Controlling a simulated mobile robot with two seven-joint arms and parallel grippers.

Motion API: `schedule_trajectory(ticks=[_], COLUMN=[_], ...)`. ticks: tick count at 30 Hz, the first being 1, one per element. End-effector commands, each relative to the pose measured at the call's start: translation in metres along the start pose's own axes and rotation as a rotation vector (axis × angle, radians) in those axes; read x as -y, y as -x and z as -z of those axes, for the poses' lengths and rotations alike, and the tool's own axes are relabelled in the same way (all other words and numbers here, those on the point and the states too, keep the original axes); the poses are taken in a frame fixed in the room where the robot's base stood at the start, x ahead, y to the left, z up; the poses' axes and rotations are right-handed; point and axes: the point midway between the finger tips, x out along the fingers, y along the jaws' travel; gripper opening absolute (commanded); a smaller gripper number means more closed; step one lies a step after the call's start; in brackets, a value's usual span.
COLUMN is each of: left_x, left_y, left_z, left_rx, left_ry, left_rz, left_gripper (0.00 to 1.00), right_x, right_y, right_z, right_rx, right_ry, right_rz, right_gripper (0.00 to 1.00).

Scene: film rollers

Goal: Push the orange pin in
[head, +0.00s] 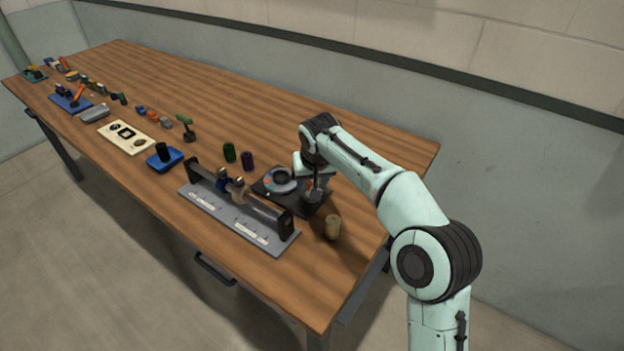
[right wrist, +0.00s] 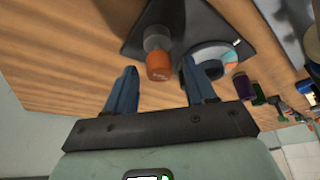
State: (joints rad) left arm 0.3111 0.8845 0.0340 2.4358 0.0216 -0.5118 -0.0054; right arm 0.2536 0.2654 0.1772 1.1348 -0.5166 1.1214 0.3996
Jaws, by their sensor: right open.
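The orange pin (right wrist: 159,68) shows in the right wrist view as a short orange cylinder with a small pale marking on its end. It sticks out of a grey round holder (right wrist: 155,38) on a black plate (right wrist: 200,20). The same black plate (head: 262,189) lies near the right end of the table in the head view, where my arm mostly hides the pin. My right gripper (right wrist: 158,66) is open, with blue fingers on either side of the pin in the picture. I cannot tell whether they touch it. My left gripper is not in view.
A grey ring-shaped dial (head: 280,181) sits on the same plate. A roller stand (head: 245,205) lies in front of it. A tan cylinder (head: 333,227) stands at the right, and green (head: 229,152) and purple (head: 247,160) cylinders stand to the left. The table's back strip is clear.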

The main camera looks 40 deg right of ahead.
Motion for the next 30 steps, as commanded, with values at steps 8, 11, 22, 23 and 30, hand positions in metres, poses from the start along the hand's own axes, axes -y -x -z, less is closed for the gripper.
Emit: schedule_trajectory(ticks=[8, 11, 22, 23, 30], left_x=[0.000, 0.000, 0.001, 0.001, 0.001], left_y=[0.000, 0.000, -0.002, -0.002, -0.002], left_z=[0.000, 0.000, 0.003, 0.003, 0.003], left_rx=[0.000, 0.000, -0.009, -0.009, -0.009], left_ry=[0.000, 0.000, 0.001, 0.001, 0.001], left_rz=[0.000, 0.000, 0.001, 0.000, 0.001], left_gripper=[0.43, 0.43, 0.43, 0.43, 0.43], right_x=[0.000, 0.000, 0.000, 0.000, 0.000], right_y=[0.000, 0.000, -0.015, -0.015, -0.015], right_z=[0.000, 0.000, -0.006, -0.006, -0.006], right_rx=[0.000, 0.000, 0.001, 0.001, 0.001], right_ry=[0.000, 0.000, 0.001, 0.001, 0.001], right_rz=[0.000, 0.000, -0.002, -0.002, -0.001], right_gripper=[0.16, 0.00, 0.00, 0.00, 0.55])
